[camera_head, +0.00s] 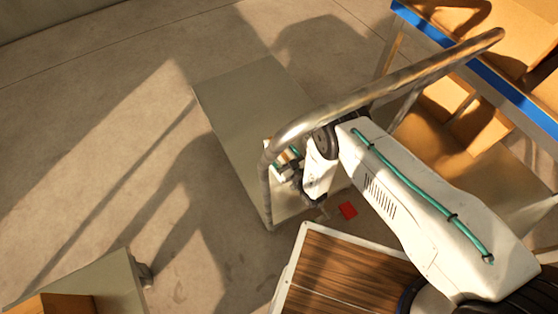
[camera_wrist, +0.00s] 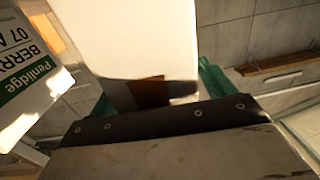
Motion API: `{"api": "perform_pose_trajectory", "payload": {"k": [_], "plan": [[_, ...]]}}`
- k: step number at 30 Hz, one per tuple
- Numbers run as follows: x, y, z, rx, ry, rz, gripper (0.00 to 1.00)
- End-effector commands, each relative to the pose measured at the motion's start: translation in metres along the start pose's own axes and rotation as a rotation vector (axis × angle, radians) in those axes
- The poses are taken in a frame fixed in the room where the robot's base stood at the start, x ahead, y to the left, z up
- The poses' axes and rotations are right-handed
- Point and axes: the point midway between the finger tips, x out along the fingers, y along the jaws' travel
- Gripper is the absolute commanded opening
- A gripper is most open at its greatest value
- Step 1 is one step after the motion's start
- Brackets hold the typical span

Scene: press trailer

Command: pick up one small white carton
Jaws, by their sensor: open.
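A white, flat-faced thing (camera_wrist: 140,40), which looks like a carton, fills the upper middle of the wrist view, close in front of my gripper. Green fingers of my gripper (camera_wrist: 160,98) show on both sides of its lower end, and a brown patch shows there. In the head view my gripper (camera_head: 284,168) is small and partly hidden by a metal rail, beside the bare grey platform. It is open. I cannot tell whether a finger touches the white thing.
The bent metal rail (camera_head: 390,80) runs close over my wrist, along the grey platform (camera_head: 245,100). A blue-edged rack (camera_head: 480,68) with cardboard boxes stands at upper right. A red piece (camera_head: 347,210) lies low near my arm.

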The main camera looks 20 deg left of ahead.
Motion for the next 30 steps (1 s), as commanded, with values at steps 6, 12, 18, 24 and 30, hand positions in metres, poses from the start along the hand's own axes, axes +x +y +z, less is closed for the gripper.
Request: {"api": "perform_pose_trajectory", "payload": {"k": [6,12,18,24,30], "plan": [[0.0,0.0,0.0,0.0,-0.001,0.0,0.73],[-0.001,0.0,0.0,0.001,-0.001,0.0,0.18],[0.001,0.0,-0.001,0.0,0.004,0.0,0.0],[0.001,0.0,-0.002,0.0,0.004,0.0,0.0],[0.001,0.0,-0.011,0.0,0.003,0.0,0.0]]}}
